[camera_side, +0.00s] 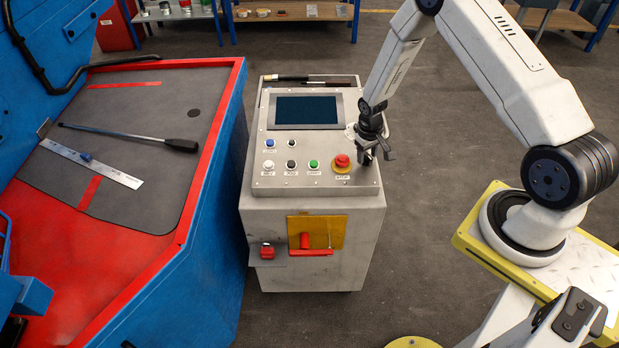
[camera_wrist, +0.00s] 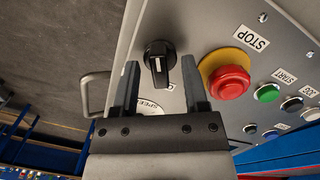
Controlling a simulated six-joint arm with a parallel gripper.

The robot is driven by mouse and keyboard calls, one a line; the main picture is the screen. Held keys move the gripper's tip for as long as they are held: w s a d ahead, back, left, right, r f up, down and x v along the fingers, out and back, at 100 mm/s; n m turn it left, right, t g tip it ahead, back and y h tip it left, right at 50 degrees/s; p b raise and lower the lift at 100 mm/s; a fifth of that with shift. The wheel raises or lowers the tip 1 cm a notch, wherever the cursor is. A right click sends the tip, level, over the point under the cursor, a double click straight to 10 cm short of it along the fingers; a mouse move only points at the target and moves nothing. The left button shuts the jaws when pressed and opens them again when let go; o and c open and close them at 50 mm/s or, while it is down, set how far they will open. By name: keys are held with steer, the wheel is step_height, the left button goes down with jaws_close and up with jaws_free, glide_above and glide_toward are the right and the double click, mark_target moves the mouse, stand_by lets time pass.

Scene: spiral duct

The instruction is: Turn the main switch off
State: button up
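The grey control console (camera_side: 262,215) stands in the middle of the side view. On its front is a yellow plate (camera_side: 330,228) with a red handle (camera_side: 312,252); it looks like a main switch, but I cannot read a label. My gripper (camera_side: 376,155) is at the right edge of the console's top panel, pointing down. In the wrist view my gripper (camera_wrist: 160,66) is open, with a black rotary knob (camera_wrist: 160,50) between its fingertips. Gaps show on both sides of the knob. A partly covered label by it seems to read SPEED. The gripper hides this knob in the side view.
A red stop button (camera_side: 342,161) on a yellow ring sits beside the knob, close to one finger in the wrist view (camera_wrist: 230,80). Several small buttons and a screen (camera_side: 306,109) are farther left. A red-rimmed blue machine (camera_side: 215,130) stands left; open floor (camera_side: 440,230) lies right.

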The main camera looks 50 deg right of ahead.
mark_target(366, 156)
steer(key=shift+r, duration=0.1)
steer(key=shift+w+a+r, duration=0.1)
steer(key=shift+a+r, duration=0.05)
steer(key=shift+r, duration=1.75)
steer(key=shift+a+r, duration=0.1)
steer(key=shift+r, duration=1.75)
steer(key=shift+r, duration=0.1)
